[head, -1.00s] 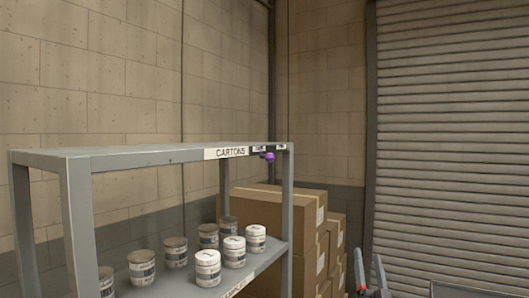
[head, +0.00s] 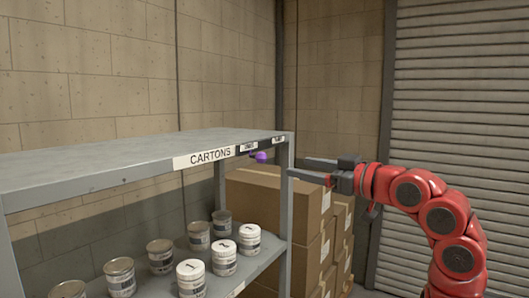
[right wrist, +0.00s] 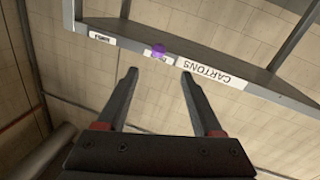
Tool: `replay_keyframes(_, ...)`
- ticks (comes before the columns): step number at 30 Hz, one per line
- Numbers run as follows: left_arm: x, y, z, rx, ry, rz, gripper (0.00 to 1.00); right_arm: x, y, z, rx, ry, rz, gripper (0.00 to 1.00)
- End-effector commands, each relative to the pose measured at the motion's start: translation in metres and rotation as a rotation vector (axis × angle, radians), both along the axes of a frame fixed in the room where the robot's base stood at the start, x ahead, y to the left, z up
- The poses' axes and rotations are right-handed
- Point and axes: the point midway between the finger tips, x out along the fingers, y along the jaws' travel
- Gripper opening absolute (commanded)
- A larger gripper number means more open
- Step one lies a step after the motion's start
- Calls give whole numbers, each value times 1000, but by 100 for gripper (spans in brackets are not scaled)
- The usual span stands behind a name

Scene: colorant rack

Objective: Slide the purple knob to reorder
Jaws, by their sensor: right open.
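The purple knob (head: 261,157) sticks out from the front edge of the shelf's top board, at the small label (head: 248,147) nearer the CARTONS label (head: 209,156). A second small label (head: 278,140) is nearer the right post. In the right wrist view the knob (right wrist: 158,50) shows beyond the fingertips, roughly between them in the picture. My right gripper (head: 300,168) is open and empty. It points left at the shelf's right post, to the right of the knob and apart from it. It also shows in the right wrist view (right wrist: 159,75). My left gripper is not in view.
Several cans (head: 192,279) stand on the lower shelf (head: 262,262). The grey right post (head: 286,215) stands near my right fingertips. Cardboard boxes (head: 262,200) are stacked behind the shelf unit. A roller shutter (head: 460,80) fills the right side.

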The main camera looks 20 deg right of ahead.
Motion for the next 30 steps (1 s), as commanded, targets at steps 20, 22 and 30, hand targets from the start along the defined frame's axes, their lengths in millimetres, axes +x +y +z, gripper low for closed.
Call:
replay_keyframes(20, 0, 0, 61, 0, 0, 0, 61, 112, 57, 2, 3, -2, 0, 68)
replay_keyframes(22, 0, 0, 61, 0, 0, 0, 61, 114, 58, 2, 3, -1, -1, 68)
replay_keyframes(30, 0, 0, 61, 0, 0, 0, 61, 115, 58, 1, 2, -3, -1, 64)
